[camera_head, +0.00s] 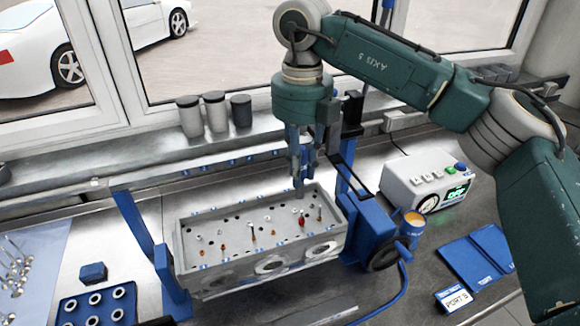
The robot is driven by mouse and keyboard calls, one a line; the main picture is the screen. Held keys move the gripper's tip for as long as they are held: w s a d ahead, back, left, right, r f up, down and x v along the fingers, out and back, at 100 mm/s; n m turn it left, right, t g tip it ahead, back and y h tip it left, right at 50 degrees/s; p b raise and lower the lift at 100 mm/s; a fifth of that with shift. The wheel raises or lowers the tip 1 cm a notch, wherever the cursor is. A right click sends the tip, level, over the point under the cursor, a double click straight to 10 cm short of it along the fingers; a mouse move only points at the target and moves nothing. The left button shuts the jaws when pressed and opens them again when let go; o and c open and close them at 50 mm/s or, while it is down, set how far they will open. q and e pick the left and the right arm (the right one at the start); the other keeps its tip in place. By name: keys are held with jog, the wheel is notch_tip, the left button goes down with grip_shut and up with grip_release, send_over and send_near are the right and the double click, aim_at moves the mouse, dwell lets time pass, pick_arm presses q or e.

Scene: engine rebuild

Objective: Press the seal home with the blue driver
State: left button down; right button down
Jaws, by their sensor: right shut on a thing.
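The grey cylinder head (185,262) sits in a blue stand on the bench, its top dotted with holes and stems. Small orange-brown seals and pale ones show on its top; a red seal (302,222) stands near its right end. My right gripper (301,168) comes down from above, shut on a slim bluish thing, which looks like the blue driver (299,186). Its lower end is above the back right part of the head, near the red seal; I cannot tell whether it touches anything. The fingers hide most of it. My left gripper is out of view.
A blue tray (68,304) with several metal rings and a small blue block (93,272) are at the lower left. A tester box (428,178), an orange-topped can (412,226) and a blue folder (474,262) are on the right. Three dark-lidded jars (215,111) stand behind.

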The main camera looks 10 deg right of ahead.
aim_at(303, 180)
jog(key=shift+w+d+r, duration=0.15)
jog(key=shift+d+r, duration=0.05)
jog(key=shift+d, duration=0.15)
jog(key=shift+a+f, duration=0.1)
jog(key=shift+f, duration=0.2)
jog(key=shift+s+f+b, duration=0.2)
jog(key=shift+f+b, duration=0.1)
jog(key=shift+b, duration=0.2)
jog(key=shift+f, duration=0.45)
jog(key=shift+w+f+b, duration=0.1)
jog(key=shift+f+b, duration=0.45)
jog(key=shift+f, duration=0.2)
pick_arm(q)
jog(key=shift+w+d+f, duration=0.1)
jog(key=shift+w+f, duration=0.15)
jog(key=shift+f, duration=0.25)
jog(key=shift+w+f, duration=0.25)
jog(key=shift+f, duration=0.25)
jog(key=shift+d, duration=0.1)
